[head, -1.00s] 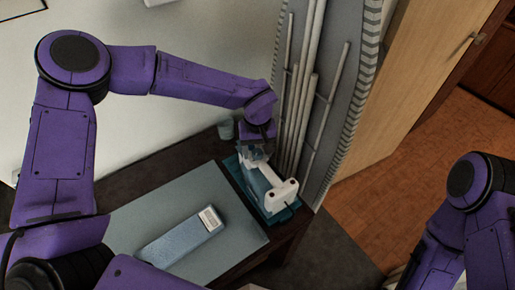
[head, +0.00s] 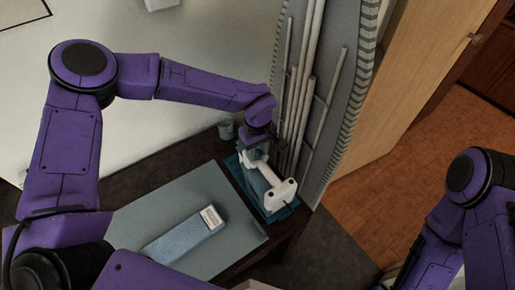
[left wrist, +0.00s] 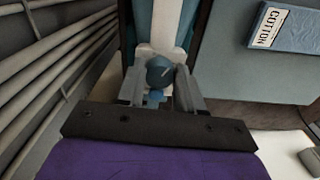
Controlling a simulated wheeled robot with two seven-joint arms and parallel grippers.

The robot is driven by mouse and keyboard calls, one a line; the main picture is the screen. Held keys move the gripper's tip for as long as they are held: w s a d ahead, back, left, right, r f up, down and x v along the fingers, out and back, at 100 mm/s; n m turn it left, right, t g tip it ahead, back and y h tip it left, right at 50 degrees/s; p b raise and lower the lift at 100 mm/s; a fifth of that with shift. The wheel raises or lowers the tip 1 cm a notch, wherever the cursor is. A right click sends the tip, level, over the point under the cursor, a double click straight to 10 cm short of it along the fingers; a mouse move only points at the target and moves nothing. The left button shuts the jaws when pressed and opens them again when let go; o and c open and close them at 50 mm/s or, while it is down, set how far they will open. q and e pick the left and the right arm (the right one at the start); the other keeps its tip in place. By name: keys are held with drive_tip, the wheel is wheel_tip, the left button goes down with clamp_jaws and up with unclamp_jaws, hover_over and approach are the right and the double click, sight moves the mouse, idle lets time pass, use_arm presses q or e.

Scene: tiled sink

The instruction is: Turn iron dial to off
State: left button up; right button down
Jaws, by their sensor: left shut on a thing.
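The iron (head: 268,185), white and teal, sits on a teal rest at the right end of the table. Its round blue-grey dial (left wrist: 160,70) with a pale mark shows in the left wrist view, between the fingers of my left gripper (left wrist: 160,88). My left gripper is shut on the dial, and the iron's body stretches away beyond it. In the head view my left gripper (head: 254,155) comes down on the back end of the iron and hides the dial. My right arm is at the lower right; its gripper is out of view.
A blue box (head: 185,236) labelled COTTON lies on the grey-blue mat (head: 160,205) left of the iron. A grey ironing board (head: 345,90) with pale legs stands close behind the iron. A wooden door (head: 425,70) is at right.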

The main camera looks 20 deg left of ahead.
sight(258, 153)
use_arm(q)
drive_tip(key=o, duration=1)
drive_tip(key=shift+o, duration=0.2)
wheel_tip(258, 153, up, 11)
drive_tip(key=b, duration=0.1)
drive_tip(key=shift+f+b, duration=0.2)
drive_tip(key=shift+b, duration=0.1)
